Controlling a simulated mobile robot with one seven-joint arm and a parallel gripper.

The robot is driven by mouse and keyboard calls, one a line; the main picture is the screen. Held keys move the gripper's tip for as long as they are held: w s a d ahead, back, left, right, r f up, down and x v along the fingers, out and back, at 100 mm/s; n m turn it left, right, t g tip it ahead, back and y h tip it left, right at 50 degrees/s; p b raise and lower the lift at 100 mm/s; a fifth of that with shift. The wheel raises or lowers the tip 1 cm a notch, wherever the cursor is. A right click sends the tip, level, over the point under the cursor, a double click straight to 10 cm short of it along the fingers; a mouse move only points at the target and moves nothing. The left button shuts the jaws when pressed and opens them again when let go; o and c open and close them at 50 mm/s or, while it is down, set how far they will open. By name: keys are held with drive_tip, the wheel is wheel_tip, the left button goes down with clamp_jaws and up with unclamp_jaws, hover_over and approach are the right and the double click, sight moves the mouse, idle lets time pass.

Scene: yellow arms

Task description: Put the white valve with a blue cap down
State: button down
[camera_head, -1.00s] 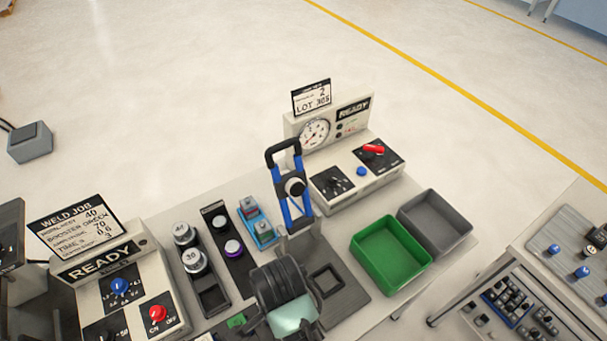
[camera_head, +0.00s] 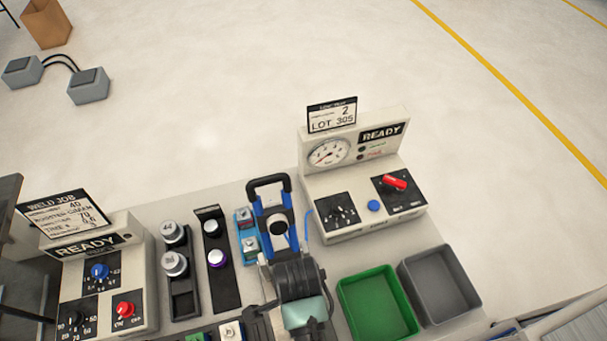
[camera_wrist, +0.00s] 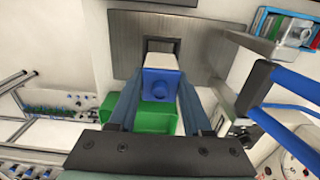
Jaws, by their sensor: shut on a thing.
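In the wrist view the white valve (camera_wrist: 162,61) sits between the fingers of my gripper (camera_wrist: 161,90), which is shut on it. Its blue cap (camera_wrist: 160,86) faces the camera. Behind the valve lies a grey plate (camera_wrist: 205,30) with a dark square recess (camera_wrist: 160,45); the valve overlaps this recess. I cannot tell whether the valve is inside it or above it. In the head view my dark wrist (camera_head: 298,280) covers the plate area, and the fingers and valve are hidden.
A blue press frame with a black handle (camera_head: 268,182) stands right beside my wrist. The gauge station (camera_head: 375,205) is behind to the right. A green bin (camera_head: 348,294) and grey bin (camera_head: 409,277) stand to the right. Holders with knobs (camera_head: 175,265) stand left.

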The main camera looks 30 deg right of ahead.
drive_tip(key=shift+f, duration=3.25)
drive_tip(key=shift+f, duration=0.1)
drive_tip(key=shift+c, duration=1.7)
unclamp_jaws()
wheel_tip(320, 180, up, 12)
drive_tip(key=shift+r, duration=0.15)
